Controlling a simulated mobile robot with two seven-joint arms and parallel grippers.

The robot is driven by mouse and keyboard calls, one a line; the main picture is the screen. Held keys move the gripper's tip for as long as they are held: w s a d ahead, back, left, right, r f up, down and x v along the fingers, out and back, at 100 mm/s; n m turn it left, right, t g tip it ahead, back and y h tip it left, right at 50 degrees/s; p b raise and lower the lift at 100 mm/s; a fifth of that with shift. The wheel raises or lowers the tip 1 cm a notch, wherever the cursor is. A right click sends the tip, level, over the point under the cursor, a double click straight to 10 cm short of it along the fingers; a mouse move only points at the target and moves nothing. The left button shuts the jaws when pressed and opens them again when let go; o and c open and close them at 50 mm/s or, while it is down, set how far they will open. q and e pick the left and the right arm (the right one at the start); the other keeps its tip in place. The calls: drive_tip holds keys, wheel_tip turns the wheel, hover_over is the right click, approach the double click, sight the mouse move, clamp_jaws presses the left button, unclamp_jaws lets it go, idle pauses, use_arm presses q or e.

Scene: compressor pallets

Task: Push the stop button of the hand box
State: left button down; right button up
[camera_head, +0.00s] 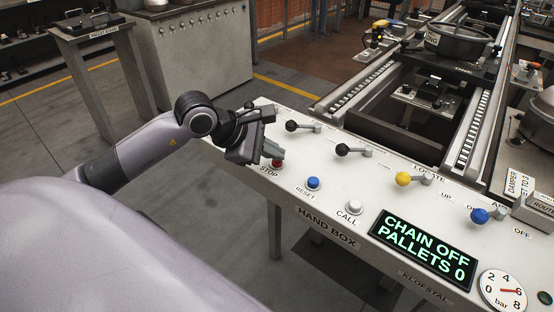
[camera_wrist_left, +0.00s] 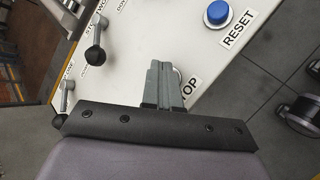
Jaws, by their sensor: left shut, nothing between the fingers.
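The hand box (camera_head: 330,215) is a white panel with a row of buttons and levers. Its red stop button (camera_head: 278,164) shows just below my left gripper's fingertips, above the STOP label. My left gripper (camera_head: 274,151) is shut and empty, its fingers at or just over the button; I cannot tell whether they touch it. In the left wrist view the shut fingers (camera_wrist_left: 163,84) cover the stop button and part of its label; only a pale curved rim shows beside them. My right gripper is not in view.
The blue reset button (camera_head: 313,184) and white call button (camera_head: 354,207) are to the right of stop. Levers with black (camera_head: 342,150), yellow (camera_head: 403,179) and blue (camera_head: 479,216) knobs stand behind. A display (camera_head: 424,248) reads CHAIN OFF, PALLETS 0. A conveyor (camera_head: 470,120) lies beyond.

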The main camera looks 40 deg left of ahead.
sight(273, 162)
use_arm(q)
drive_tip(key=shift+f, duration=0.15)
idle(0.3)
drive_tip(key=shift+r+p, duration=0.4)
drive_tip(key=shift+r, duration=0.55)
drive_tip(key=shift+r, duration=0.1)
drive_tip(key=shift+r+p, duration=1.45)
drive_tip(key=shift+r, duration=1)
